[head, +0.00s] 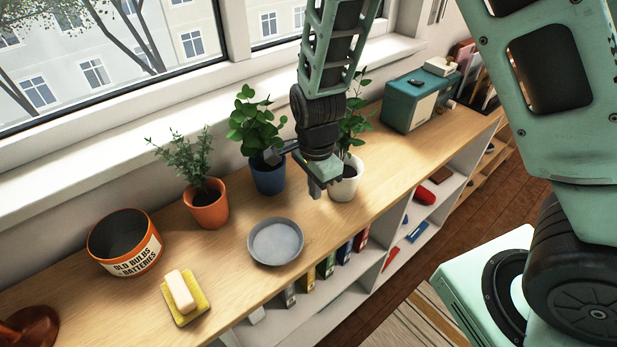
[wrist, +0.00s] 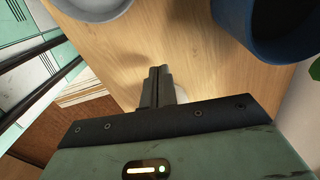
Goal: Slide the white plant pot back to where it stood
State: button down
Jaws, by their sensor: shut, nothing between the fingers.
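The white plant pot (head: 345,187) stands upright on the wooden counter in the head view, with a leafy green plant in it. My gripper (head: 315,191) is shut and empty, just left of the white pot and partly in front of it. I cannot tell whether it touches the pot. In the wrist view the closed fingers (wrist: 160,72) point over bare wood. A small pale patch (wrist: 181,94) shows beside them; it may be part of the white pot, mostly hidden by my gripper.
A blue pot (head: 268,178) stands close behind and left of my gripper. The grey dish (head: 275,242) lies near the front edge. A teal box (head: 415,103) stands right.

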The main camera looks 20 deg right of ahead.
jog(key=shift+w+d, duration=0.15)
jog(key=shift+d, duration=0.95)
jog(key=w+d, duration=0.1)
jog(key=d, duration=0.4)
jog(key=w+d, duration=0.1)
jog(key=d, duration=0.4)
jog(key=w+d, duration=0.1)
jog(key=d, duration=0.4)
jog(key=shift+w+d, duration=0.1)
jog(key=shift+w, duration=0.1)
